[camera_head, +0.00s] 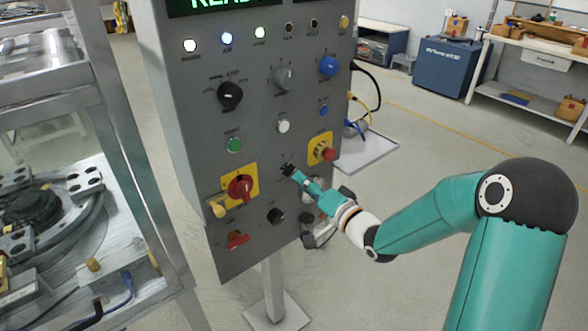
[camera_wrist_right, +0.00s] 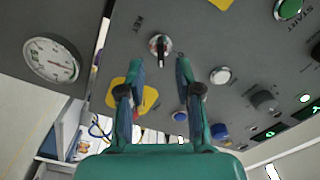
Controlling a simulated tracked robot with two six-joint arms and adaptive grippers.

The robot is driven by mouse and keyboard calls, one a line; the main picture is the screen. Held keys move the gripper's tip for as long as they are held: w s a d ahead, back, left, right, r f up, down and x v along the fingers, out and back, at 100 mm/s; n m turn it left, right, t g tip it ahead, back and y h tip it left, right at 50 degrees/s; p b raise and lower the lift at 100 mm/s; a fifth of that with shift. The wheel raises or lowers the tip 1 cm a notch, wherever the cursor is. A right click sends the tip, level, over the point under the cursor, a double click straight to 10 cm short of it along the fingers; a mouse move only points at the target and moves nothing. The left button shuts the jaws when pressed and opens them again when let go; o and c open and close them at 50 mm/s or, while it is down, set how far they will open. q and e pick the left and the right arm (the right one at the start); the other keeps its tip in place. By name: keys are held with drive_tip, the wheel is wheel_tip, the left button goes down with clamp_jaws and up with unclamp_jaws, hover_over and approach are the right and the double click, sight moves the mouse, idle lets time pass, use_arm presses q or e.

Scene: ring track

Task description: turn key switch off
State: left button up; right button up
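The key switch (camera_wrist_right: 160,44) shows in the right wrist view as a small round silver lock with a dark key in it, on the grey control panel (camera_head: 205,130). My right gripper (camera_wrist_right: 160,66) is open, its two teal-and-dark fingers apart on either side of the line to the key. The key is not clasped between them. In the head view my right gripper (camera_head: 292,172) is at the lower middle of the panel and largely hides the switch there. I cannot tell whether the fingers touch the panel. My left gripper is not in view.
A red emergency stop (camera_head: 328,154) and a white button (camera_head: 283,126) lie close to the right gripper. A red rotary switch (camera_head: 241,188) is to its left, a black knob (camera_head: 276,216) below. A gauge (camera_wrist_right: 52,60) shows in the wrist view. A metal frame stands left.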

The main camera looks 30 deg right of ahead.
sight(288, 169)
drive_tip(key=shift+w+a+p, duration=0.2)
drive_tip(key=shift+w+p, duration=0.2)
drive_tip(key=shift+w, duration=2.25)
